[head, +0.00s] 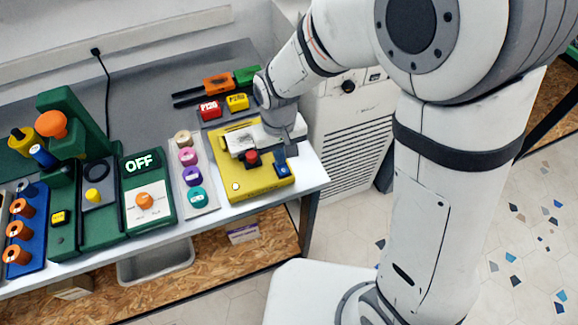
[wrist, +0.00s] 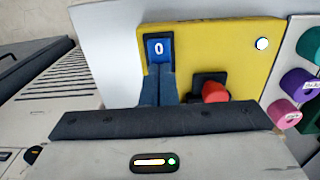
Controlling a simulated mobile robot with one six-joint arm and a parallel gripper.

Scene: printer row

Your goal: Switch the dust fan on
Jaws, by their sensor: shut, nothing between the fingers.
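A yellow control box (head: 262,196) stands at the right end of the bench. On it are a blue rocker switch (head: 282,170), a red button (head: 251,156) and a small white lamp (head: 235,187). In the wrist view the blue switch (wrist: 159,47) shows a white "0". My gripper (wrist: 160,70) is shut and empty, its dark fingertips right at the switch's near edge; I cannot tell whether they touch it. The red button (wrist: 215,92) is just right of the fingers. No dust fan label is readable.
Left of the box is a rack of coloured spools (head: 188,157), then a green unit (head: 128,165) reading "OFF" with an orange knob (head: 144,200). Red (head: 210,109) and yellow (head: 238,102) blocks lie behind. A white grilled cabinet (head: 350,140) stands right of the bench.

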